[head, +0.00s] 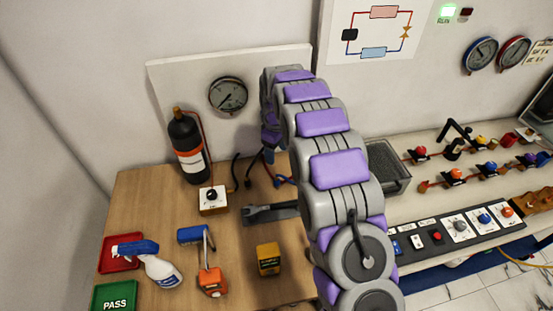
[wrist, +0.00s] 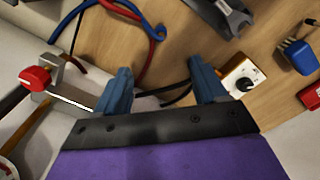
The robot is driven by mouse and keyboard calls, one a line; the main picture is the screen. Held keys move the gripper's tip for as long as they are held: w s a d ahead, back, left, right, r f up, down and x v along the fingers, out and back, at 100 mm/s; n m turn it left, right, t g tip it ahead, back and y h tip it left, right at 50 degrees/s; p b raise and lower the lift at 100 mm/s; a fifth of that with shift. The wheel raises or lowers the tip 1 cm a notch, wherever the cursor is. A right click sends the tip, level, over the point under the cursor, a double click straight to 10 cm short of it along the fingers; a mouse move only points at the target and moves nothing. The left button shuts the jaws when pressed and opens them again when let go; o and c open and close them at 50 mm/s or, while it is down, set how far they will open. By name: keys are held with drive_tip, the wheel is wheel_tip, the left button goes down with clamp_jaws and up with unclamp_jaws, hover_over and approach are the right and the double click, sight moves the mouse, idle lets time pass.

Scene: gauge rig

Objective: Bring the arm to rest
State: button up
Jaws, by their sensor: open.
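My arm (head: 325,130) is purple and grey. It rises from the lower right of the head view, arches over the bench and bends down near the back wall. My gripper (wrist: 161,88) shows in the wrist view with its two blue fingers spread apart and nothing held between them. Wood bench top and a black hose lie beyond the fingers. In the head view the gripper is mostly hidden by the arm and the clutter of hoses behind it.
A black bottle (head: 188,146), a white knob box (head: 213,200) and a grey wrench-like tool (head: 270,213) stand or lie around the arm's end. A wall gauge (head: 228,95) is close behind. Hoses (wrist: 150,35) and a red-handled valve (wrist: 35,78) are near the fingers. A yellow box (head: 268,260) sits in front.

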drive_tip(key=shift+r, duration=0.6)
drive_tip(key=s+d+r+m, duration=0.2)
drive_tip(key=s+d+r, duration=0.15)
drive_tip(key=s, duration=0.35)
drive_tip(key=s+d+r+m, duration=0.2)
drive_tip(key=s+d+r, duration=0.1)
drive_tip(key=s+r, duration=0.3)
drive_tip(key=s+d+r+m, duration=0.2)
drive_tip(key=s+d+r, duration=0.15)
drive_tip(key=s, duration=0.45)
drive_tip(key=s+d+m+g, duration=0.1)
drive_tip(key=s+d+m, duration=0.2)
drive_tip(key=s, duration=2.4)
drive_tip(key=shift+d+f+m+g, duration=0.2)
drive_tip(key=shift+m+g, duration=0.2)
drive_tip(key=shift+m, duration=0.8)
